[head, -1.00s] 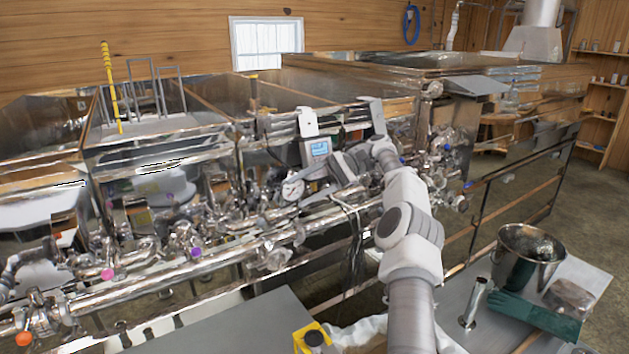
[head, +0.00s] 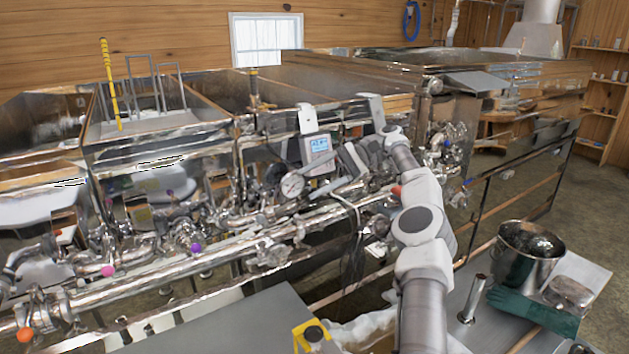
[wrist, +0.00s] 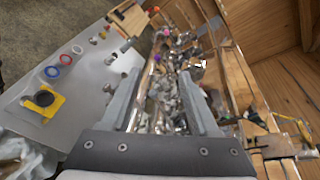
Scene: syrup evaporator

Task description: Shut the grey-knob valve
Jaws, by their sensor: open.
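My gripper (head: 310,184) is in front of the evaporator's pipework, next to the round dial gauge (head: 292,185) and below the digital display box (head: 318,144). Its fingers point left in the head view. In the wrist view my gripper (wrist: 161,75) is open, with two grey fingers apart and nothing held between them. Shiny pipes and fittings (wrist: 165,100) show beyond and between the fingers. I cannot pick out the grey knob among the grey metal fittings; it may be hidden by my gripper or blend with the pipes.
Other valve knobs are orange (head: 24,336), pink (head: 107,271), purple (head: 196,248) and red (head: 396,190). A long steel pipe (head: 150,285) runs along the front. A grey table (head: 225,325) stands before it. A steel bucket (head: 528,255) and green glove (head: 530,308) lie right.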

